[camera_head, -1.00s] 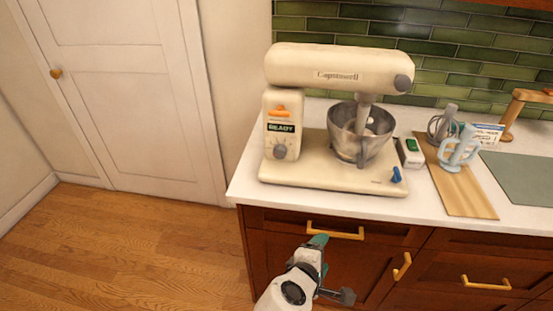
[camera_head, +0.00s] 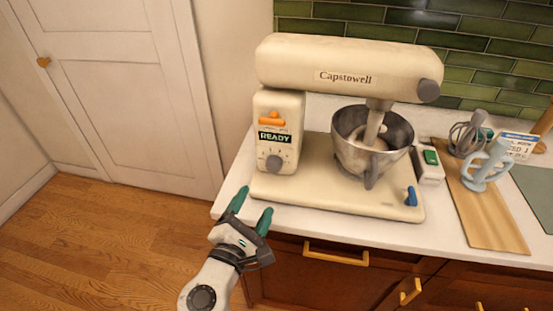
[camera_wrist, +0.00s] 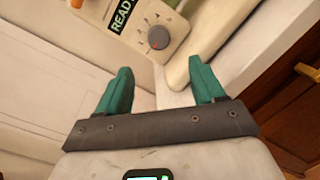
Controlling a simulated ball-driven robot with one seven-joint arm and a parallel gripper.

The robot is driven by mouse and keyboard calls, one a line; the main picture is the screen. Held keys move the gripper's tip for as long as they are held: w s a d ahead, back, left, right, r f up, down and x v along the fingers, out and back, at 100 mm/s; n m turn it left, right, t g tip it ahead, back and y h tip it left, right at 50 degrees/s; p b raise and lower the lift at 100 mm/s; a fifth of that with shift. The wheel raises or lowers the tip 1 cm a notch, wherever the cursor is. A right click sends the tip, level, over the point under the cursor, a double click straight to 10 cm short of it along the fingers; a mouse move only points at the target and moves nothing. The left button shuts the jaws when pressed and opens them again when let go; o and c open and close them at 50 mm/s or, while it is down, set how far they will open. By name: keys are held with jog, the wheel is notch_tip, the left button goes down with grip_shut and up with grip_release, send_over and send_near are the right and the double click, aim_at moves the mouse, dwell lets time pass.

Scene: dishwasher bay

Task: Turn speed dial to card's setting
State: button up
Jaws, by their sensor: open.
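The speed dial (camera_head: 274,162) is a round grey knob on the front of the cream stand mixer (camera_head: 345,70), below a panel reading READY (camera_head: 275,138) and an orange lever (camera_head: 271,120). The dial also shows in the wrist view (camera_wrist: 158,38), above and beyond my fingers. My gripper (camera_head: 252,208) is open and empty, with green fingertips. It is in front of the counter's left front corner, below the dial and apart from it. A white and blue card (camera_head: 518,146) stands at the right; its print is too small to read surely.
A metal bowl (camera_head: 345,150) sits on the mixer base, which has a blue lever (camera_head: 411,196). A white box with a green switch (camera_head: 431,158), a wooden board (camera_head: 485,215), and pale blue and whisk attachments are to the right. Drawer handles (camera_head: 336,254) jut out below.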

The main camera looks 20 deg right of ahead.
aim_at(272, 168)
jog(key=p+x, duration=0.1)
jog(key=x, duration=1)
jog(key=shift+w+p, duration=0.1)
jog(key=shift+p, duration=0.25)
jog(key=shift+c, duration=0.5)
jog(key=c, duration=1)
jog(key=shift+o, duration=0.2)
